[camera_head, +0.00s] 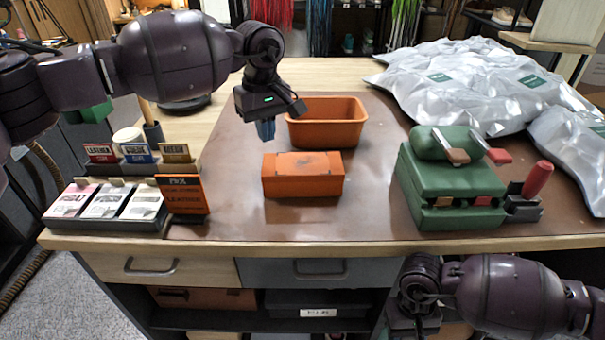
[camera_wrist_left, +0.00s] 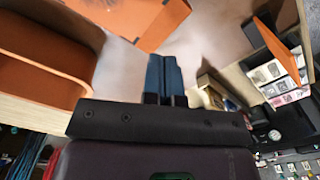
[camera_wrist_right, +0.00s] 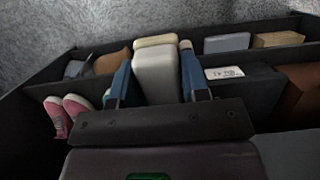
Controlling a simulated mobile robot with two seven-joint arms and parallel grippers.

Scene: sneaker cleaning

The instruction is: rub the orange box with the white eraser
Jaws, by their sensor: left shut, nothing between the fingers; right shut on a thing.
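The orange box (camera_head: 303,180) lies on the brown mat near the middle of the table, with a dark smudge on its top. Part of an orange box-like surface shows in the left wrist view (camera_wrist_left: 130,18). My left gripper (camera_head: 266,130) hangs above and just left of the box, its blue fingers shut and empty; they show together in the left wrist view (camera_wrist_left: 165,72). My right gripper (camera_wrist_right: 157,80) is shut on the white eraser (camera_wrist_right: 157,75), which stands out between its blue fingers. In the head view the right arm is low, in front of the table edge; its fingers are hidden there.
An open orange bin (camera_head: 327,128) stands behind the box. A green case (camera_head: 450,185) with a red-handled tool is at right. Silver bags (camera_head: 470,85) fill the back right. A card rack (camera_head: 115,205) is at left. Shelves (camera_wrist_right: 245,88) lie beyond the right gripper.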

